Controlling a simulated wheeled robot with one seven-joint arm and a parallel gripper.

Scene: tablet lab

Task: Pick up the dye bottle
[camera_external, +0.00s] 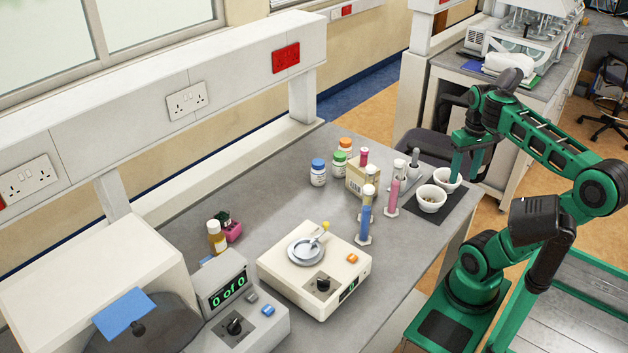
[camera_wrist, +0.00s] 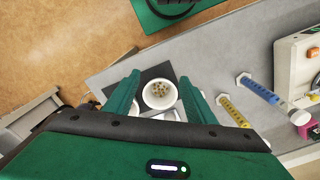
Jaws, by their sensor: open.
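No label tells me for sure which bottle is the dye bottle. White bottles with a blue cap (camera_external: 318,173), a green cap (camera_external: 339,165) and an orange cap (camera_external: 345,147) stand together at the back. My gripper (camera_external: 466,166) points down over the white bowls at the bench's right end, well away from all these bottles. In the wrist view its fingers (camera_wrist: 159,77) are apart, with a white bowl (camera_wrist: 160,94) of small pieces seen between them.
Measuring cylinders with blue (camera_external: 365,224) and pink (camera_external: 393,195) contents stand between the bowls and the balance (camera_external: 314,268). A cream box (camera_external: 356,180) is beside the capped bottles. A pink holder (camera_external: 233,231) adjoins the amber bottle. Bare bench lies left of the blue-capped bottle.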

